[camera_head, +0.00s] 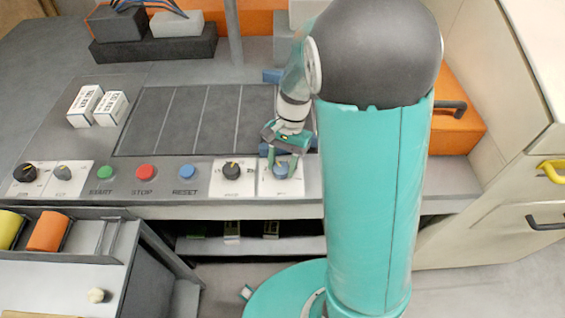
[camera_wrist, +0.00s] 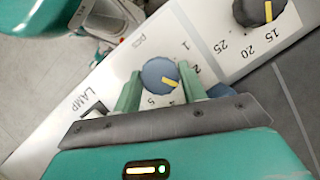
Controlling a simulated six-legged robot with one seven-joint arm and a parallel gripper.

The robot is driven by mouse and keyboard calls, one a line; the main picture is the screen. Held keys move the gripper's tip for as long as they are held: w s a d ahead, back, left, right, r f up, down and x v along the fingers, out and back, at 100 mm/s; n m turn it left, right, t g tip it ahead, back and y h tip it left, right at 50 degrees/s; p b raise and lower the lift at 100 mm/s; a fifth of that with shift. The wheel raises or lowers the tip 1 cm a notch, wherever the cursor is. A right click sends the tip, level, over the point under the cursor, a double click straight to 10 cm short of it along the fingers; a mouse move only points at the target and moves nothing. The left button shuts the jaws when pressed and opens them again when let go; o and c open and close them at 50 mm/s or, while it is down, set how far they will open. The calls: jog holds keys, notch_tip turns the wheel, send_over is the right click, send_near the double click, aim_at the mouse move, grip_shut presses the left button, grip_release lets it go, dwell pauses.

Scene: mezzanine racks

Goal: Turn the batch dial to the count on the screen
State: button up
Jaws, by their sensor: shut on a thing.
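The batch dial, marked pcs, is a blue-grey knob (camera_wrist: 160,74) with a yellow pointer on a white plate. In the head view the dial (camera_head: 281,171) is at the right end of the panel's front row. My gripper (camera_wrist: 160,90) is shut on it, one green finger on each side; it also shows in the head view (camera_head: 283,163). The pointer aims down-right towards the right finger, between the printed 2 and 4; any mark there is hidden. No readable count screen shows in either view.
A second dial (camera_head: 232,169), dark with a yellow pointer, sits just left. Blue RESET (camera_head: 187,172), red STOP (camera_head: 145,172) and green START (camera_head: 106,172) buttons follow. Two more dials (camera_head: 25,172) are at the far left. White boxes (camera_head: 84,105) stand behind.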

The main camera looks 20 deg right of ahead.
jog(key=n+h, duration=0.1)
jog(key=n, duration=0.2)
jog(key=n+h, duration=0.1)
jog(key=n, duration=0.2)
jog(key=shift+w+g, duration=0.15)
jog(key=shift+g, duration=0.25)
jog(key=o, duration=0.9)
jog(key=shift+a, duration=0.1)
jog(key=shift+o, duration=0.2)
jog(key=v, duration=1.4)
jog(key=shift+a, duration=0.1)
